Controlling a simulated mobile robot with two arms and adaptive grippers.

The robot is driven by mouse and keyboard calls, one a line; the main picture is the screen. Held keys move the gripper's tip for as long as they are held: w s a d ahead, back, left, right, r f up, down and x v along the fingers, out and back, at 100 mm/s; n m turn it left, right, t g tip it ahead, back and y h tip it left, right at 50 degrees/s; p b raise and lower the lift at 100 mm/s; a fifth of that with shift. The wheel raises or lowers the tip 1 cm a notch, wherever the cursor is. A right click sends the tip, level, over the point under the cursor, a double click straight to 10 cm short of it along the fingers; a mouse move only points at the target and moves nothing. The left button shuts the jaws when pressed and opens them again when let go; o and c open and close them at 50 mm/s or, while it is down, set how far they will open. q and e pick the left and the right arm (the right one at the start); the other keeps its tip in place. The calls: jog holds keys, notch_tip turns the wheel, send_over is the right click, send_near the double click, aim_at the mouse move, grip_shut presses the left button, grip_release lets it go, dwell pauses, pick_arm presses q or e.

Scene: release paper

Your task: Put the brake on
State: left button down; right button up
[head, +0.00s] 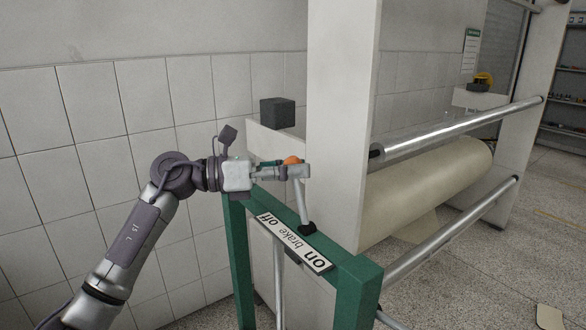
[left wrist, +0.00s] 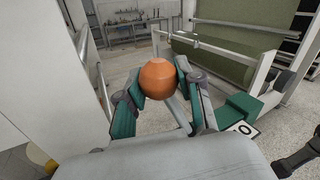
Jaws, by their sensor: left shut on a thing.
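The brake lever (head: 301,201) is a grey rod with an orange ball knob (head: 292,160) on top. It rises from a dark pivot on the green frame, beside a label plate (head: 293,243) reading "off", "brake" and "on". The lever leans toward the "off" end. My left gripper (head: 294,168) is shut around the knob; in the left wrist view the orange knob (left wrist: 159,79) sits between both fingers. My right gripper does not show in the head view.
A green frame (head: 359,290) carries the label. A white upright post (head: 340,130) stands just right of the lever. A cream paper roll (head: 430,190) and metal bars lie beyond it. A dark box (head: 278,113) sits on a ledge behind. The tiled wall is at the left.

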pick_arm(q)
jog(key=shift+s+r, duration=0.1)
dwell(0.3)
jog(key=shift+s+d+r+m+y+b, duration=0.15)
jog(key=shift+s+d+m+y+b, duration=0.25)
jog(key=shift+s+d+m+b, duration=0.25)
jog(key=s+d+m+t+y+b, duration=0.1)
jog(key=s+d+m+y+b, duration=0.2)
jog(key=s+d+m+b, duration=0.1)
jog(key=shift+s+f+m+b, duration=0.4)
jog(key=shift+s+m+b, duration=0.4)
jog(key=shift+s+m, duration=0.2)
jog(key=shift+d, duration=0.1)
jog(key=c, duration=0.7)
grip_release()
